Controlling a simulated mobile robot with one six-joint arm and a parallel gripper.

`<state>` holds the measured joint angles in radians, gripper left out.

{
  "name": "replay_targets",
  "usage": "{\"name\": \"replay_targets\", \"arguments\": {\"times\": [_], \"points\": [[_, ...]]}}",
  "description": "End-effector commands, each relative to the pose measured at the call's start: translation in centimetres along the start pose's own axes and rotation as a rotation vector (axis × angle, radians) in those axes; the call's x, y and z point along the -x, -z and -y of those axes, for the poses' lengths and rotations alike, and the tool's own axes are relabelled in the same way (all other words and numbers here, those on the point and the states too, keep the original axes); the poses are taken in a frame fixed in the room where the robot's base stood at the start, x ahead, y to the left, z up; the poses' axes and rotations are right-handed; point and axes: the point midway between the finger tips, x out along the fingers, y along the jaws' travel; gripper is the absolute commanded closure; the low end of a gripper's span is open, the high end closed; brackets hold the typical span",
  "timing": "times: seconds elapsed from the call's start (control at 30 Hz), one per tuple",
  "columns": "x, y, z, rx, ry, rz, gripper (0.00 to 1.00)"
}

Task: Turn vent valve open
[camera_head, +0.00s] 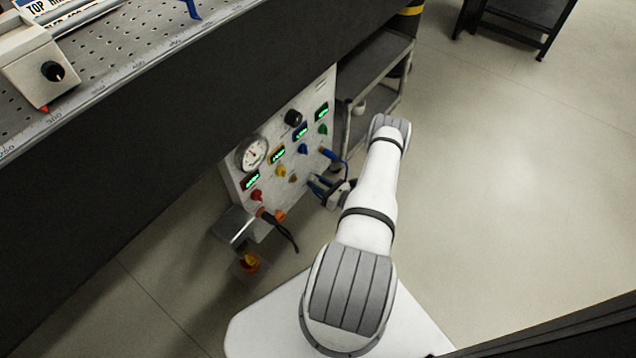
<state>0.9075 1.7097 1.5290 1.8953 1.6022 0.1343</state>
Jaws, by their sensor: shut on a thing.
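A white control panel (291,141) stands under the bench edge, with a round gauge, small lit displays and coloured knobs. My gripper (320,187) is at the panel's lower right edge, below the blue plug (328,153). It is shut on a small part there, by its place the vent valve handle. The fingers and wrist hide most of this part, and I cannot tell how far it is turned. Some blue shows at the fingertips. My white arm reaches to it from the right.
A grey shelf cart (376,72) stands behind.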

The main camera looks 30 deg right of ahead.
Motion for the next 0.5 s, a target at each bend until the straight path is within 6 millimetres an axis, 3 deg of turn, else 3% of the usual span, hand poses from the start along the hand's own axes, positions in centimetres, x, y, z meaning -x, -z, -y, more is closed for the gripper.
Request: {"name": "replay_targets", "arguments": {"times": [0.27,0.5], "points": [[-0.02,0.09,0.10,-0.043,0.006,0.001,0.92],[-0.02,0.19,0.14,-0.188,0.006,0.002,0.92]]}}
